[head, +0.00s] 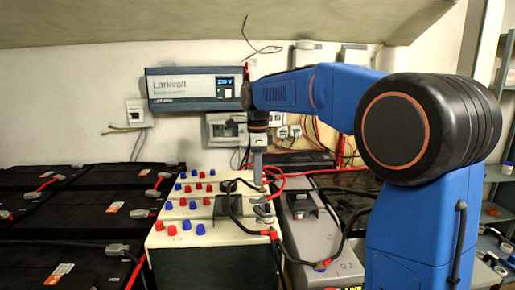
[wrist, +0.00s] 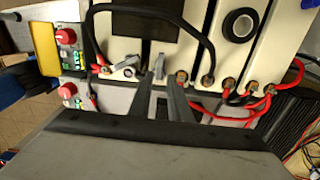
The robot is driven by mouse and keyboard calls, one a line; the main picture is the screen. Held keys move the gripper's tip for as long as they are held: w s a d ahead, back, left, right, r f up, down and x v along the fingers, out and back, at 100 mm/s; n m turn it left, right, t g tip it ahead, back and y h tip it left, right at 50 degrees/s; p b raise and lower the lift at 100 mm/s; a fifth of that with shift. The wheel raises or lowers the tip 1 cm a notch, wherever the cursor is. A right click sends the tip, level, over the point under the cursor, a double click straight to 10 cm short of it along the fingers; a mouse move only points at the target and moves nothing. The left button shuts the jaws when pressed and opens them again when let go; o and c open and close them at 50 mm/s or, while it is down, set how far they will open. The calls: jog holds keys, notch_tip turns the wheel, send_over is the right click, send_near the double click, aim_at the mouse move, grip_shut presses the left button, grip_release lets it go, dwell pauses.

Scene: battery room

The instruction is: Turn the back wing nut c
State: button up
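My gripper (head: 258,184) points straight down over the cream-topped unit (head: 200,240). In the wrist view its two thin dark fingers (wrist: 162,84) stand apart with a narrow gap between them. A small upright silver piece (wrist: 159,66), perhaps a wing nut seen edge-on, shows just beyond the fingertips; I cannot tell whether they touch it. Another silver winged piece (wrist: 125,68) lies to its left. Several brass terminal nuts (wrist: 208,80) with cables stand in a row to the right. No letters are readable, so I cannot tell which one is c.
Black and red cables (head: 275,190) loop close around the gripper. A grey battery (head: 310,240) stands to the right, and black batteries (head: 75,215) fill the left. Red and blue caps (head: 190,202) stick up from the cream top. An inverter (head: 195,88) hangs on the wall behind.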

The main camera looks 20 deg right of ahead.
notch_tip(320, 180, up, 10)
dwell(0.4)
jog(key=shift+r, duration=0.1)
jog(key=s+d+f+n+t, duration=0.1)
jog(key=s+f+n, duration=0.5)
jog(key=s, duration=0.6)
jog(key=s+d+f+n+t, duration=0.2)
jog(key=s+d+f+n, duration=0.1)
jog(key=s+f+n, duration=0.4)
jog(key=s+d+f+n+t, duration=0.1)
jog(key=s+d+f+n, duration=0.1)
jog(key=s+f+n, duration=0.5)
jog(key=shift+s+d+f+t, duration=0.15)
jog(key=shift+s+f, duration=0.55)
jog(key=shift+s, duration=0.9)
jog(key=shift+s+d+f+t, duration=0.1)
jog(key=shift+s+f, duration=0.6)
jog(key=shift+s, duration=0.9)
jog(key=shift+s+d+f+t, duration=0.15)
jog(key=shift+s+f, duration=0.55)
jog(key=shift+s, duration=0.9)
jog(key=shift+w+r, duration=0.1)
